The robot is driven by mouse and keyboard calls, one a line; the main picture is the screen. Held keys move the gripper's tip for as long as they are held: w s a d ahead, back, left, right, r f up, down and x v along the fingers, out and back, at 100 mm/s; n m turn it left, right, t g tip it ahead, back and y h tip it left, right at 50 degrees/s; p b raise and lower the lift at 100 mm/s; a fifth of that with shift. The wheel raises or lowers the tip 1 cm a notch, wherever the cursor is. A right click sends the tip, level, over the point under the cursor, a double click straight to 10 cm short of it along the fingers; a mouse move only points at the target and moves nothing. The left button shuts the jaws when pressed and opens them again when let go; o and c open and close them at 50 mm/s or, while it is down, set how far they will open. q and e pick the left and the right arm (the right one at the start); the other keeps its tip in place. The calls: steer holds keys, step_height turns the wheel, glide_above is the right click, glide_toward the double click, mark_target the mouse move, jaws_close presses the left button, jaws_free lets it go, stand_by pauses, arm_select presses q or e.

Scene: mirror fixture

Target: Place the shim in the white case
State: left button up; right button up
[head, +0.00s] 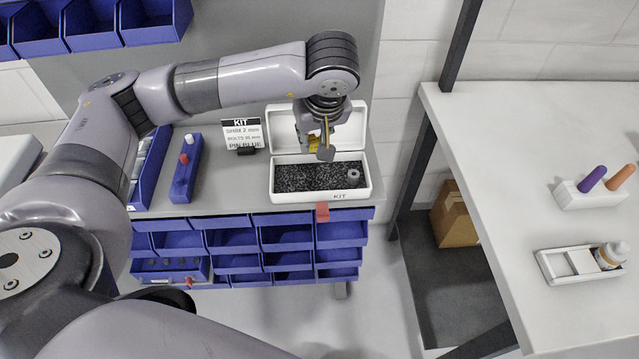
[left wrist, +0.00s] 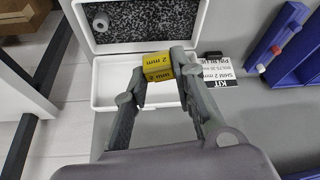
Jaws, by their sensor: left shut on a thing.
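The white case (head: 290,198) stands open on the grey bench, with its lid raised at the back and dark speckled foam inside. A grey cylindrical part sits at the right of the foam (head: 353,176). My left gripper (head: 318,146) is above the case, in front of the lid. It is shut on the yellow shim (left wrist: 158,67), marked "2 mm", which also shows partly hidden by the fingers in the head view (head: 313,144). In the left wrist view the shim is between the fingertips, with the case (left wrist: 110,93) behind it. My right gripper is not in view.
A kit card (head: 241,133) reading "SHIM 2 mm" and "PIN BLUE" stands left of the case. A blue holder (head: 185,170) with red and white pieces is farther left. Blue bins (head: 285,238) hang below the bench. A white table (head: 500,130) is at the right.

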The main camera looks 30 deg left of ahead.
arm_select(q)
steer(key=w+a+r+n+g+y+b, duration=0.15)
steer(key=a+n+g, duration=0.25)
steer(key=a+n, duration=0.5)
steer(key=n, duration=0.2)
glide_above(288, 182)
steer(key=d, duration=0.1)
steer(key=f, duration=0.7)
steer(key=f+p, duration=0.1)
steer(key=f, duration=0.6)
steer(key=shift+w+d+f, duration=0.1)
steer(key=shift+d+f, duration=0.1)
steer(key=shift+f, duration=0.05)
step_height(288, 182, down, 4)
steer(key=shift+f+p, duration=0.25)
steer(key=shift+p, duration=0.05)
steer(key=shift+f+h, duration=0.25)
steer(key=shift+f, duration=0.1)
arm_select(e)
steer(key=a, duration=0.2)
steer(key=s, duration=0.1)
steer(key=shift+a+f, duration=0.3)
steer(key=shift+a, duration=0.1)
arm_select(q)
steer(key=o, duration=0.9)
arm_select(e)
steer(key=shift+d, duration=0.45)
